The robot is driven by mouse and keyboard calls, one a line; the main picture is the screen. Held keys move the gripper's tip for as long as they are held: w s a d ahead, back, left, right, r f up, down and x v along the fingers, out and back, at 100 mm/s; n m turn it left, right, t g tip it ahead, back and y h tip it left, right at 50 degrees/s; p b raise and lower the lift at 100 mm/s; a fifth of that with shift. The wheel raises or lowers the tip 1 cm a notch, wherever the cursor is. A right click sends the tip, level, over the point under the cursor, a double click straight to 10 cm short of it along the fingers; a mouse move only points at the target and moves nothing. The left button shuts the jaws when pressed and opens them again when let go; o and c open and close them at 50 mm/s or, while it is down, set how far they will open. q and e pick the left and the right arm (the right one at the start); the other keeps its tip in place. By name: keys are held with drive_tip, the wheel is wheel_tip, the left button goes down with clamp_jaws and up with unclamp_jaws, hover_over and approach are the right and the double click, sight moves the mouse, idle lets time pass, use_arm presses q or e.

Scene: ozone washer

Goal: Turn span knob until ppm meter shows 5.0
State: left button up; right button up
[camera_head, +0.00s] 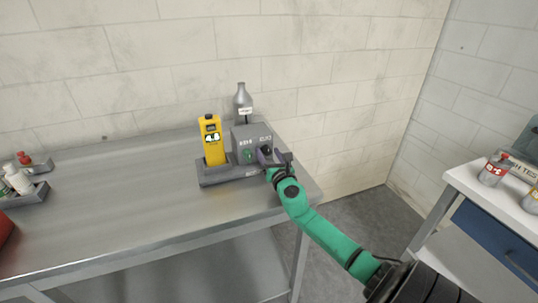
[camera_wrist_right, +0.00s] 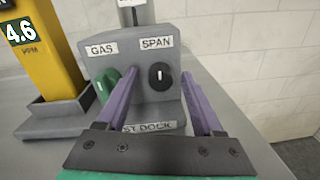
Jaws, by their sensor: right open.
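The yellow ppm meter (camera_head: 213,140) stands upright in the grey dock's left slot. In the wrist view the meter (camera_wrist_right: 52,55) reads 4.6 PPM. The black span knob (camera_wrist_right: 160,77), with a white mark standing about upright, is on the grey dock face (camera_wrist_right: 128,68) under the SPAN label. The green gas knob (camera_wrist_right: 104,85) is left of it. My right gripper (camera_wrist_right: 159,88), with purple fingers, is open, one finger on each side of the span knob; I cannot tell whether they touch it. In the head view my right gripper (camera_head: 272,157) is at the dock's right front.
A grey gas bottle (camera_head: 242,100) stands behind the dock. The metal table (camera_head: 130,200) is clear in the middle. A tray with small bottles (camera_head: 20,182) is at the far left. A white side table (camera_head: 480,190) with bottles is at the right.

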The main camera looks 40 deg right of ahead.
clamp_jaws()
drive_tip(key=shift+f, duration=0.1)
drive_tip(key=m, duration=0.3)
drive_tip(key=shift+m+b, duration=0.3)
drive_tip(key=shift+b, duration=0.05)
drive_tip(key=shift+m, duration=1.9)
drive_tip(key=shift+d, duration=0.1)
